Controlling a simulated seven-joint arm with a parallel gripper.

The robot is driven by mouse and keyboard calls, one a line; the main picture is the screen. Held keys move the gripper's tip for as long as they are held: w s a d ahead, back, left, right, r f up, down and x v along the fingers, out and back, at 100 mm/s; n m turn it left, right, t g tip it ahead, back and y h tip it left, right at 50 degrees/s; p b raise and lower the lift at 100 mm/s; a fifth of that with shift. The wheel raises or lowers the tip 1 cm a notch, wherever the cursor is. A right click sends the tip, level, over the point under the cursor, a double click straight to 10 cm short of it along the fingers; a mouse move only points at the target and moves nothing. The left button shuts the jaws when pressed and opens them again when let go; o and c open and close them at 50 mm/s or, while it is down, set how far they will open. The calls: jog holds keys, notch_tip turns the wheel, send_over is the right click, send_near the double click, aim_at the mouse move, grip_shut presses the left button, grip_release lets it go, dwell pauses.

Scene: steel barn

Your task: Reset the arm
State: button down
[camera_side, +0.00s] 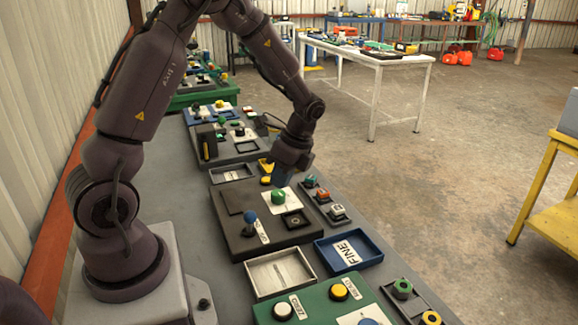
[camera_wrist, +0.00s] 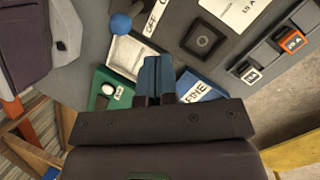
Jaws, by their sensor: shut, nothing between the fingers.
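My gripper (camera_wrist: 156,68) shows in the wrist view as two blue fingers pressed side by side, shut and empty. In the side view my wrist and hand hang over the far part of a dark control panel (camera_side: 228,221), above its green knob (camera_side: 278,197). The fingertips are hard to make out there. My arm is bent, rising from the base at left and reaching down to the right. I cannot tell the exact height over the panel.
A blue-ball lever (camera_side: 250,217) stands on the dark panel. Nearer are a pale tray (camera_side: 251,277), a blue FINE tray (camera_side: 374,253) and a green panel (camera_side: 313,306) with buttons. Small switch blocks (camera_side: 322,196) line the right side. A corrugated wall (camera_side: 50,110) is at left; open floor at right.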

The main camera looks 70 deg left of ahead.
jog(key=s+d+r+n+t, duration=0.4)
jog(key=s+d+r+n, duration=0.1)
jog(key=r, duration=0.4)
jog(key=s+d+r+n+t+h, duration=0.1)
jog(key=s+d+r+n+t, duration=0.4)
jog(key=d+r, duration=0.5)
jog(key=shift+s, duration=0.85)
jog(key=shift+d+r, duration=0.1)
